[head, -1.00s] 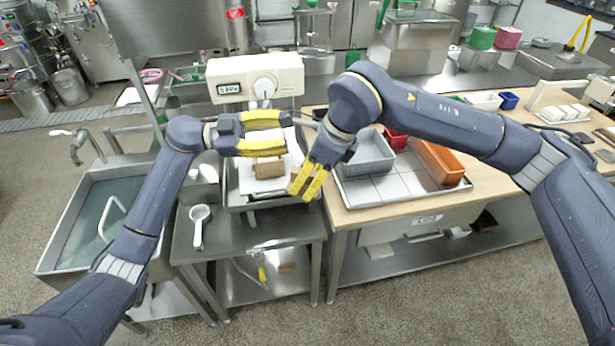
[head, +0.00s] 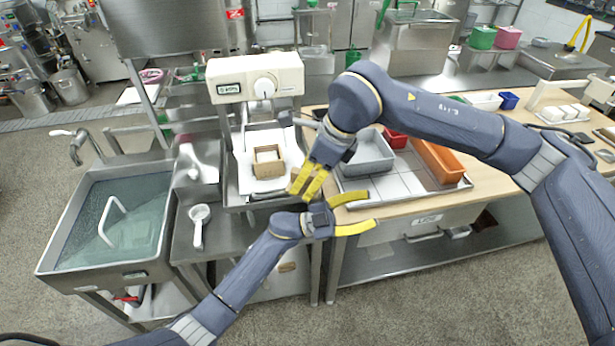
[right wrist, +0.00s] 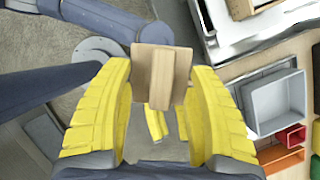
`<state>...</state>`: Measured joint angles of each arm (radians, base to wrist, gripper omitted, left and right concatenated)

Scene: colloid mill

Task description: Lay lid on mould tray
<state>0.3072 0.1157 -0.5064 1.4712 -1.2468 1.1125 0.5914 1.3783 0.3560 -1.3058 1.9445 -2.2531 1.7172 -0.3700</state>
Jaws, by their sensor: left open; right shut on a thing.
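The mould tray (head: 268,162), a small open wooden box, sits on the white surface under the machine head, with no lid on it. It also shows in part at the top of the right wrist view (right wrist: 240,8). My right gripper (head: 306,194) is just right of and nearer than the mould tray. My left gripper (head: 362,213) is open and empty at the worktop's front edge, below the right gripper.
The cream machine head (head: 255,80) stands behind the mould tray. A grey bin (head: 371,155) and an orange bin (head: 440,160) stand on the wooden worktop to the right. A white ladle (head: 199,222) lies on the steel table. The sink (head: 115,220) is at left.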

